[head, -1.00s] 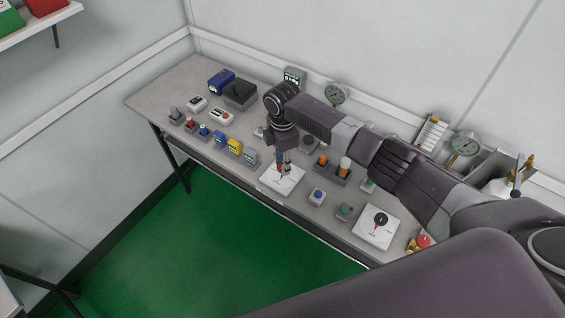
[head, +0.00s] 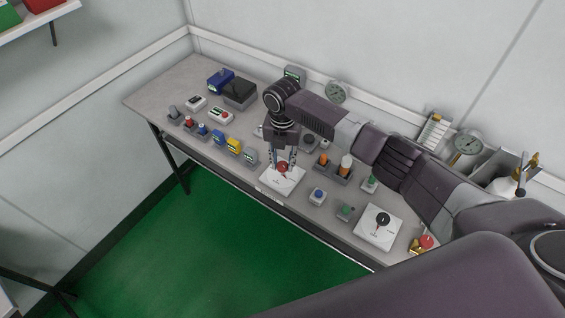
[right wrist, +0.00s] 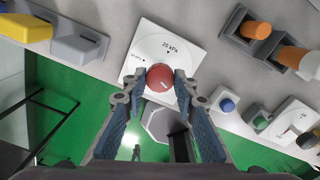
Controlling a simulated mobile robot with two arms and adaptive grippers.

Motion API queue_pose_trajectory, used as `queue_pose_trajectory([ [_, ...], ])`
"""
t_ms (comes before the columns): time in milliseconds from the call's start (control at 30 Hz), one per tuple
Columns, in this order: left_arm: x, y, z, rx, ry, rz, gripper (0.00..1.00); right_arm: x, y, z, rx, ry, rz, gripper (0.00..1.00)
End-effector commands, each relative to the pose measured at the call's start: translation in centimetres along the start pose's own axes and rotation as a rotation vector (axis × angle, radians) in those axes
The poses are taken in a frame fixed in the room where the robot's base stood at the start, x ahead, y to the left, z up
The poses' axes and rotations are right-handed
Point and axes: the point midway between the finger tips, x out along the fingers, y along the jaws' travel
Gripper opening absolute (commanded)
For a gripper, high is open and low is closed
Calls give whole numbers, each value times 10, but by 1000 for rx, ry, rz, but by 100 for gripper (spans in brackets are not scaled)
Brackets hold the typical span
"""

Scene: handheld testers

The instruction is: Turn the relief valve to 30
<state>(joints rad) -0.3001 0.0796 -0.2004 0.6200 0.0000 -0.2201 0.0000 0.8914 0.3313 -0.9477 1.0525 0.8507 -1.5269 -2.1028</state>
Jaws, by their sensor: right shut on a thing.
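The relief valve shows as a red round knob (head: 283,167) on a white square plate (head: 290,182) near the table's front edge. In the right wrist view the red knob (right wrist: 160,77) has a small light mark, and its plate (right wrist: 165,32) carries a "20 kPa" label and another label too small to read surely. My right gripper (head: 283,164) points down from above, with one finger on each side of the knob. In the right wrist view my right gripper (right wrist: 160,78) is shut on the knob. My left gripper is out of view.
A second white plate with a black knob (head: 383,219) stands to the right. A blue button (head: 318,194) and orange-topped items (head: 345,163) are close by. Blue, yellow and grey testers (head: 235,145) stand left. Gauges (head: 336,91) line the back.

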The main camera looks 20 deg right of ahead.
Motion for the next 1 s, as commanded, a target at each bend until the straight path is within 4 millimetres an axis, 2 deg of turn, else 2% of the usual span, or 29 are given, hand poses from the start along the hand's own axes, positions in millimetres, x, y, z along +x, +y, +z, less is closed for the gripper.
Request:
queue_pose_trajectory([
  [200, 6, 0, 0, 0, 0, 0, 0, 0, 0, 1, -174, -1, 1, 2],
  [500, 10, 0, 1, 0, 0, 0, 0, 0, 0, 1, -329, -2, 1, 2],
  [1000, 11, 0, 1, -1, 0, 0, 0, -1, 0, 1, -386, -2, 1, 2],
])
